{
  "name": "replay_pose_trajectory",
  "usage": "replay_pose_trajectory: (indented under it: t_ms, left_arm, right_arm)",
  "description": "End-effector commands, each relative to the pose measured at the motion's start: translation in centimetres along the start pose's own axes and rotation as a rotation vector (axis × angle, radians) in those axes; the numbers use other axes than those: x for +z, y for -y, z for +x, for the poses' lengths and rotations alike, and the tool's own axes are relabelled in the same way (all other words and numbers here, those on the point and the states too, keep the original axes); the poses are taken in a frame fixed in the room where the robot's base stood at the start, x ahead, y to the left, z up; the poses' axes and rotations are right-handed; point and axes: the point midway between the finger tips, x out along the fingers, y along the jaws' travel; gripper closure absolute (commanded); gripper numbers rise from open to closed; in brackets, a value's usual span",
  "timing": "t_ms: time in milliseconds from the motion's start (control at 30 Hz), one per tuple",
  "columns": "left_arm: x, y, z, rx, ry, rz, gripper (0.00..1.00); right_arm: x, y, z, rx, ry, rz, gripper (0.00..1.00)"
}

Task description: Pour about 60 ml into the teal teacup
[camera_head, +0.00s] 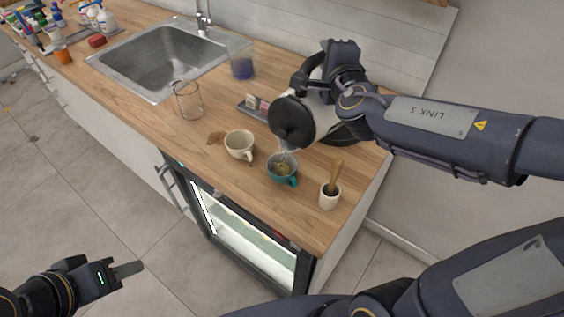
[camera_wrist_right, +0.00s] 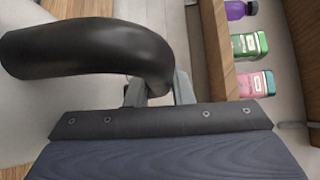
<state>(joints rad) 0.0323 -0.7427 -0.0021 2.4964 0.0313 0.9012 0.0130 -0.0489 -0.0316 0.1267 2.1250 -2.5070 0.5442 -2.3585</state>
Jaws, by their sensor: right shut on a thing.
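The teal teacup (camera_head: 283,177) stands upright on the wooden counter and has something yellow-green inside. A white kettle with a black lid (camera_head: 294,122) is tilted over it, and a thin pale stream shows between kettle and cup. My right gripper (camera_head: 322,80) is shut on the kettle's handle; in the right wrist view its fingers sit on both sides of the black handle (camera_wrist_right: 100,50). The liquid level in the cup is hard to read. My left gripper (camera_head: 125,269) is over the floor at lower left, away from the counter; its opening is unclear.
A cream cup (camera_head: 239,145) stands left of the teacup, and a white mortar with pestle (camera_head: 329,195) stands right. A small tray (camera_head: 253,109), a glass beaker (camera_head: 188,100), a container of blue liquid (camera_head: 241,62) and a sink (camera_head: 155,60) are farther back.

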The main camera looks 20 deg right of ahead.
Motion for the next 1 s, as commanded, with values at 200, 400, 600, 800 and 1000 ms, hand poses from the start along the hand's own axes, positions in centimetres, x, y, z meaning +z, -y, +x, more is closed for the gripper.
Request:
replay_pose_trajectory:
  t_ms: [200, 400, 600, 800, 1000]
  left_arm:
    - [0.0, 0.0, 0.0, 0.000, 0.000, 0.000, 0.64]
    - [0.0, 0.0, 0.0, 0.000, 0.000, 0.000, 0.64]
    - [0.0, 0.0, 0.0, 0.000, 0.000, 0.000, 0.64]
    - [-0.3, -0.3, -0.7, 0.000, 0.000, 0.000, 0.64]
    - [-1.4, -1.3, -2.8, 0.000, -0.001, 0.000, 0.64]
  right_arm:
    - [0.1, 0.4, -0.1, -0.012, 0.000, -0.002, 1.00]
    - [0.2, 0.5, -0.2, -0.016, 0.000, -0.006, 1.00]
    - [0.2, 0.5, -0.2, -0.019, 0.000, -0.009, 1.00]
    - [-1.4, 0.8, 1.2, 0.031, -0.007, 0.041, 1.00]
    - [-3.8, 0.9, 3.7, 0.172, -0.004, 0.178, 1.00]
